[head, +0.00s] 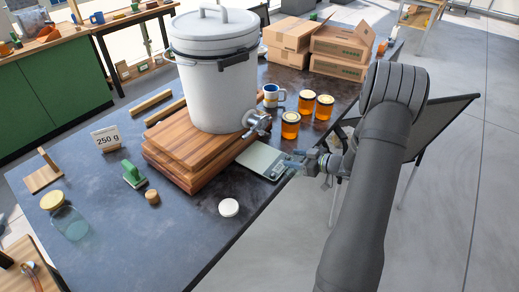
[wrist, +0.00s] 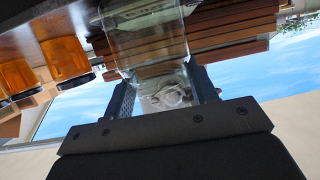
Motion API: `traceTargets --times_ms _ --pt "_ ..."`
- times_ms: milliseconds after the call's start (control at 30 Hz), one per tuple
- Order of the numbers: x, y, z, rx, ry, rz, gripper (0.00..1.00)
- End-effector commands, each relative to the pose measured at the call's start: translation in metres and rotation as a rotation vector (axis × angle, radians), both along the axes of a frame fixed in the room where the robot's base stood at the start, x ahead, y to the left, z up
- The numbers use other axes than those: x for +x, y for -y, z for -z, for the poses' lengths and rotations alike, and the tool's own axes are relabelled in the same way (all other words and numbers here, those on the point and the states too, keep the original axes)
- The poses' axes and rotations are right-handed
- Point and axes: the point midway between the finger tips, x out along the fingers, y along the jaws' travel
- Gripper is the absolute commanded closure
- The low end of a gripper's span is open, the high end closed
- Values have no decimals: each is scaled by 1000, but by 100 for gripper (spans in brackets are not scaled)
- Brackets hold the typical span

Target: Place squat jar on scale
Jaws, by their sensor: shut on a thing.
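My gripper (wrist: 165,88) is shut on a clear, empty-looking glass jar (wrist: 148,45), which fills the space between the fingers in the wrist view. In the head view my gripper (head: 308,163) is at the table's right edge, at the right end of the pale flat scale (head: 258,157). The glass is hard to make out there, and I cannot tell whether the jar touches the scale. The scale lies beside the wooden boards, below the tap of the white bucket. Another glass jar (head: 70,223) with a yellowish lid stands at the front left.
The white bucket (head: 213,85) stands on stacked wooden boards (head: 190,150), its metal tap (head: 257,123) jutting over the scale. Several amber jars (head: 307,103) and a mug (head: 273,96) stand behind the scale. A white disc (head: 228,207) lies in front. The front tabletop is mostly clear.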

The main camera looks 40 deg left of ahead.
Motion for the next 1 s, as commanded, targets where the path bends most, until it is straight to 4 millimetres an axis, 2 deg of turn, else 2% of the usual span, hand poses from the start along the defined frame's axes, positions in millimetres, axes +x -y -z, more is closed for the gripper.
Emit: traceTargets --times_ms 33,200,400,667,900,1000 --pt "-3 -15 0 0 1 -7 77" --pt "-4 -61 0 1 1 -5 77" --pt "-6 -101 0 0 1 0 77" --pt "-6 -120 0 1 2 2 77" --pt "-8 -156 0 1 2 0 77" --pt "-7 -157 2 0 0 3 77"
